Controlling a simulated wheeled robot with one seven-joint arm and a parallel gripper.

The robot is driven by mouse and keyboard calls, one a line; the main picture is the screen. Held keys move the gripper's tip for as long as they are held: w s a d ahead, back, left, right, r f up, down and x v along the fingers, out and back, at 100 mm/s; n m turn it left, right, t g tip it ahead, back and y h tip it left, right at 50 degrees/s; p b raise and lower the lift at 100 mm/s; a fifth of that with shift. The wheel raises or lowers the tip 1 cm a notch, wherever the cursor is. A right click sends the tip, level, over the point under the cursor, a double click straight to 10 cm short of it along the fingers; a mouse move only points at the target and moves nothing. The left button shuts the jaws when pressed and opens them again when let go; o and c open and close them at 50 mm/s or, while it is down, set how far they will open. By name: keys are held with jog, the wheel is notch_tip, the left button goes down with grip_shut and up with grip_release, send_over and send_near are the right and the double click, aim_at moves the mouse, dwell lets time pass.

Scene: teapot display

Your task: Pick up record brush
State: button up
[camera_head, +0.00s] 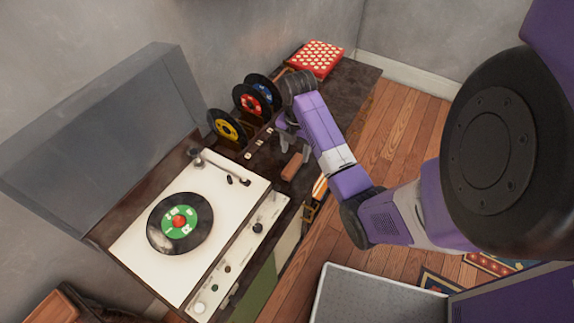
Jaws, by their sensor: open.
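The record brush appears to be the small brown wooden block (293,167) on the front edge of the dark cabinet top, right of the turntable. My gripper (290,138) reaches in from the right and is open. Its grey fingers are just behind and above the brown block in the picture. I cannot tell whether a finger touches the block. The arm hides part of the cabinet top beside it.
A turntable (228,191) with a black, green-labelled record (180,223) and raised grey lid (105,125) fills the left. Yellow (227,126), red (252,100) and blue (264,89) labelled records stand behind my gripper. A red dotted box (316,58) lies at the back.

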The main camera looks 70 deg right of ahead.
aim_at(294, 163)
notch_tip(294, 163, down, 7)
jog(key=shift+w+a+r+p, duration=0.1)
jog(key=shift+a+p, duration=0.05)
jog(key=shift+p, duration=0.35)
jog(key=shift+c, duration=0.2)
grip_shut()
